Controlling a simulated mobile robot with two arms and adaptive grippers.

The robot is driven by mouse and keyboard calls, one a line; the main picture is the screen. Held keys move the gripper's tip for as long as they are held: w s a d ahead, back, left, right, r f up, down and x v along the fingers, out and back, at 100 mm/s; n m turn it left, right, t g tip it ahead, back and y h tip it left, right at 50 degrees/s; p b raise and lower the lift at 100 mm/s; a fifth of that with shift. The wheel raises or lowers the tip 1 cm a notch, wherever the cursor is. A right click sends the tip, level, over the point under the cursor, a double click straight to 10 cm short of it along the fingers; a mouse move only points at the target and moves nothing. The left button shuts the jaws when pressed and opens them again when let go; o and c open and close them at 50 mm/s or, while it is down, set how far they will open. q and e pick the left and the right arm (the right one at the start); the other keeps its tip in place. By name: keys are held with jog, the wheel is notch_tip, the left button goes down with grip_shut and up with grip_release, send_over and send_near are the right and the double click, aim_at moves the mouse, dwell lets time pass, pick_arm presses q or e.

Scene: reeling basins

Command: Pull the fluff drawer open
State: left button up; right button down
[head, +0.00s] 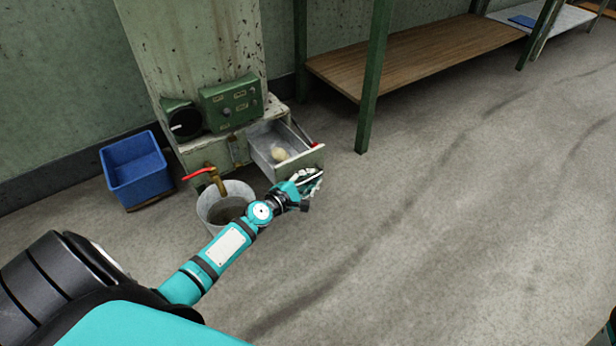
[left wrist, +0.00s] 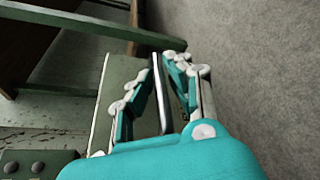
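The fluff drawer (head: 270,146) is a grey metal drawer standing out from the lower front of the worn machine, with its inside showing. A pale ball of fluff (head: 279,154) lies in it. My left gripper (head: 312,182) is at the drawer's front panel. In the left wrist view, the fingers of my left gripper (left wrist: 160,68) close in from both sides on a thin metal handle bar (left wrist: 161,95), which lies between the fingertips. The drawer's green front (left wrist: 115,80) shows beside them. My right gripper is not in view; only a bit of teal shows at the lower right corner.
A bucket (head: 237,190) stands under a red-handled tap (head: 212,176), close to my left forearm. A blue basin (head: 134,168) is at the left. A green control box (head: 231,101) sits above the drawer. A green-legged wooden bench (head: 420,55) stands behind. Floor to the right is clear.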

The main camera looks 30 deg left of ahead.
pick_arm(q)
jog(key=shift+o, duration=1.3)
jog(key=shift+s, duration=0.1)
jog(key=d+v, duration=0.1)
jog(key=v, duration=1)
jog(key=shift+s+a, duration=0.4)
jog(key=shift+a, duration=0.05)
jog(key=shift+r, duration=0.1)
